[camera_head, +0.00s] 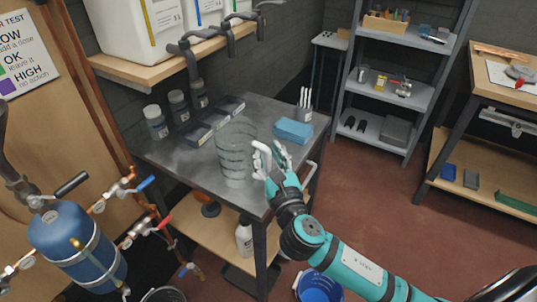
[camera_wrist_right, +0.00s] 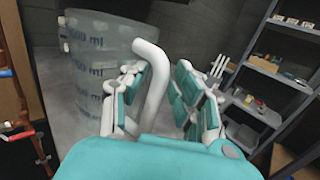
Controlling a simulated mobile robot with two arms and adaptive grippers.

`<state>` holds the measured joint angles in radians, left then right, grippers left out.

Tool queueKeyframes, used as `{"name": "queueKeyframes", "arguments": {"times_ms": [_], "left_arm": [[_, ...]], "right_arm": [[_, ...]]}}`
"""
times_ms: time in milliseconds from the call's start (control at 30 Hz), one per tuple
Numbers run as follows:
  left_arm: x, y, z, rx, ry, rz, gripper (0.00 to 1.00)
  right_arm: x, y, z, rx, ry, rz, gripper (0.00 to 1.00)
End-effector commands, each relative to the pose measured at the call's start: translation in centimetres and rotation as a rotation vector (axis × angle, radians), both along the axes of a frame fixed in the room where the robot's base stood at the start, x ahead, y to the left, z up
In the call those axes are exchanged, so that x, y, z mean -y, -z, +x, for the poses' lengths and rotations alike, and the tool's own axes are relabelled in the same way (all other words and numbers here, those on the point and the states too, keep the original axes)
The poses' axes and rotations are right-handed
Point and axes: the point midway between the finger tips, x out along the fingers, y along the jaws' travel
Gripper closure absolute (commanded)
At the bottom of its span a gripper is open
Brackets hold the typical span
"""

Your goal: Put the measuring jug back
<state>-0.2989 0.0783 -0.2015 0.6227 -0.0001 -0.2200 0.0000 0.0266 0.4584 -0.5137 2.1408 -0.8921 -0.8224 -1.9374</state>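The measuring jug (camera_head: 234,158) is clear with measuring marks and seems to stand upright near the front edge of the dark metal table (camera_head: 185,160). In the right wrist view the jug (camera_wrist_right: 88,65) fills the left side, with "ml" marks on its wall. Its white handle (camera_wrist_right: 152,88) is between the fingers of my right gripper (camera_wrist_right: 160,95). The fingers are apart, with a clear gap between the handle and the right-hand finger. In the head view my right gripper (camera_head: 272,160) is at the jug's right side. My left gripper is not in view.
Small lidded jars (camera_head: 156,122), dark trays (camera_head: 215,120), a blue block (camera_head: 293,131) and a pen holder (camera_head: 304,108) are on the table. A wooden shelf (camera_head: 150,72) with white containers hangs above. A blue tank (camera_head: 75,245) with pipes is at left.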

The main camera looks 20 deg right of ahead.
Motion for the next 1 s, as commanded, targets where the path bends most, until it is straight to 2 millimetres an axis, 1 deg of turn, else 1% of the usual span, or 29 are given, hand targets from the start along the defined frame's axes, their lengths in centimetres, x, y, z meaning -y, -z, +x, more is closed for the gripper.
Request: {"name": "queueKeyframes", "arguments": {"times_ms": [167,267,367,467,700,800,900,1000], "left_arm": [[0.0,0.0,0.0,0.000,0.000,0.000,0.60],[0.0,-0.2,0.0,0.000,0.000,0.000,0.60],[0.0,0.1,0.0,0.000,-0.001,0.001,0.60],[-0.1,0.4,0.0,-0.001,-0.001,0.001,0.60],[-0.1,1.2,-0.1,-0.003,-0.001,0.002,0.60],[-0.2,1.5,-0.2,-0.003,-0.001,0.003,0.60],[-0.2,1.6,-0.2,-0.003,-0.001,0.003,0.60],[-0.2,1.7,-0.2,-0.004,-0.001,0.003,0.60]], "right_arm": [[0.0,0.0,0.0,0.000,0.000,0.000,0.71],[0.0,-0.5,0.0,0.002,-0.001,0.000,0.71],[-0.2,-0.1,-1.2,-0.001,-0.003,0.000,0.71],[-0.3,0.1,-3.1,-0.003,-0.003,0.001,0.71],[-0.8,0.4,-8.3,-0.003,-0.002,0.001,0.71],[-1.0,0.5,-10.0,-0.003,-0.002,0.000,0.71],[-1.1,0.4,-11.1,-0.001,-0.002,0.000,0.71],[-1.1,0.3,-11.7,0.001,-0.001,0.001,0.71]]}}
